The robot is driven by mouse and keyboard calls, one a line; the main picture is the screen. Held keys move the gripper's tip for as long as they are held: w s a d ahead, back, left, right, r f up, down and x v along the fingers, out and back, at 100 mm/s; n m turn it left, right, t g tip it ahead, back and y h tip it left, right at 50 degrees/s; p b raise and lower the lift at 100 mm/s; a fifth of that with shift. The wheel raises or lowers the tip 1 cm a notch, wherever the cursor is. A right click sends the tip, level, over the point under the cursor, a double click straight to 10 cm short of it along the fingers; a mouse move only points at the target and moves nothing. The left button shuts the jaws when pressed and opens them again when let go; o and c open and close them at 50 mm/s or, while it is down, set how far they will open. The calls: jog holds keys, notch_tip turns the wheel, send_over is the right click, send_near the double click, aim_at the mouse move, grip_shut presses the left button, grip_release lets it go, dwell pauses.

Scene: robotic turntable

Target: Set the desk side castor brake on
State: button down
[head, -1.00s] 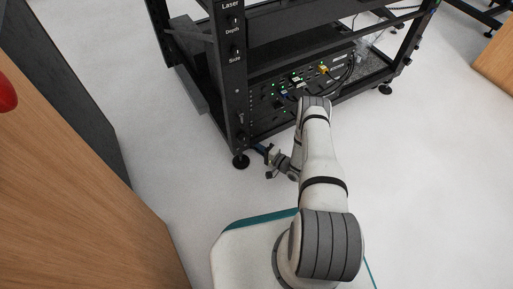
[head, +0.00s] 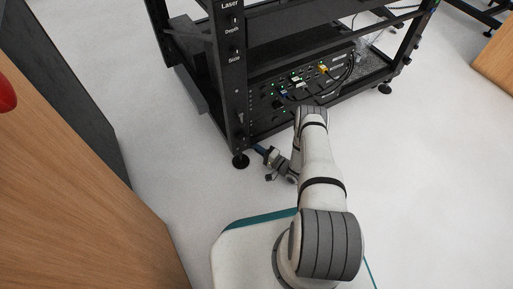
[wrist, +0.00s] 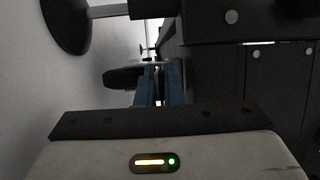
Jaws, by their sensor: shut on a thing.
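The dark rack (head: 243,95) stands on low round feet or castors. Its near left castor (head: 240,161), on the side toward the wooden furniture, rests on the floor. My gripper (head: 259,149) is low beside this corner, just right of the castor. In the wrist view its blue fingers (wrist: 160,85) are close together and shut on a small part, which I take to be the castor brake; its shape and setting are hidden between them. A dark round foot (wrist: 122,77) shows left of the fingertips, and a larger one (wrist: 68,20) at the upper left.
A wooden desk-like panel (head: 85,190) and a dark panel (head: 75,90) stand at the left. Electronics with cables (head: 300,85) sit low in the rack. The pale floor (head: 430,190) is clear at the right.

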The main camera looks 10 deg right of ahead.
jog(key=c, duration=1.8)
grip_release()
jog(key=shift+c, duration=0.2)
jog(key=shift+p+v, duration=1.2)
jog(key=shift+v, duration=2.75)
